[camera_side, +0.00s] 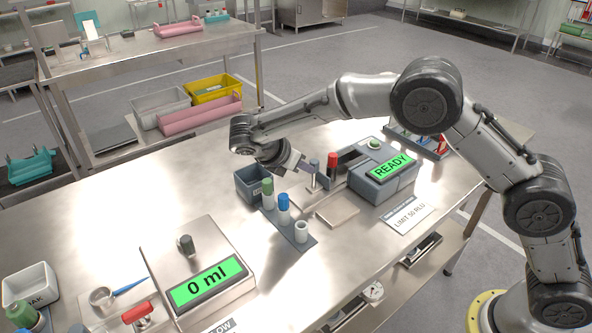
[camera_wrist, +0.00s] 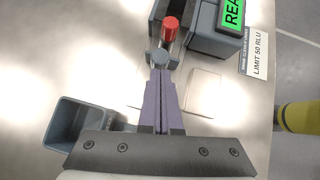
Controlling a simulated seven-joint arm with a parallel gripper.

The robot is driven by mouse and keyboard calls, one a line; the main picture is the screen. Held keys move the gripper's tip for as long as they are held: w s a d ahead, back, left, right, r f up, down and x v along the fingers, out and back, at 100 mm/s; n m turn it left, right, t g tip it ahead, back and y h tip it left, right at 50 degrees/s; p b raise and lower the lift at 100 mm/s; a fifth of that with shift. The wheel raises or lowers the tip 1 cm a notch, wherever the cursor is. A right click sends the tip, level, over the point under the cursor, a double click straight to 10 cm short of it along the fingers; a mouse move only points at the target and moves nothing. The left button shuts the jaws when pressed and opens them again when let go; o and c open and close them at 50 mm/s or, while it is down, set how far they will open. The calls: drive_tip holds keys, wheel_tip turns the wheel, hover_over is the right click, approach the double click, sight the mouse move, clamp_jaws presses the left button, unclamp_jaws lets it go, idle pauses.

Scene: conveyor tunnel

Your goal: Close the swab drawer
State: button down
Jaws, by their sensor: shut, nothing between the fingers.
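The grey reader (camera_side: 384,183) with a green READY screen stands right of centre on the steel bench. A grey drawer-like part (camera_side: 351,156) sticks out from its left side, so the drawer appears open. An upright red-capped swab (camera_side: 332,163) stands at that part; its red cap also shows in the wrist view (camera_wrist: 170,24). A round grey knob on a short post (camera_side: 313,166) stands at the outer end. My gripper (camera_side: 302,165) is shut and empty. In the wrist view its fingertips (camera_wrist: 160,70) are right at the knob (camera_wrist: 160,57); I cannot tell whether they touch.
A dark open bin (camera_side: 252,187) sits left of my gripper. A pale flat plate (camera_side: 337,212) and a LIMIT 50 RLU card (camera_side: 409,214) lie before the reader. A 0 ml scale (camera_side: 195,265) stands front left.

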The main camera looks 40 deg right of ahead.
sight(332, 158)
drive_tip(key=d, duration=0.7)
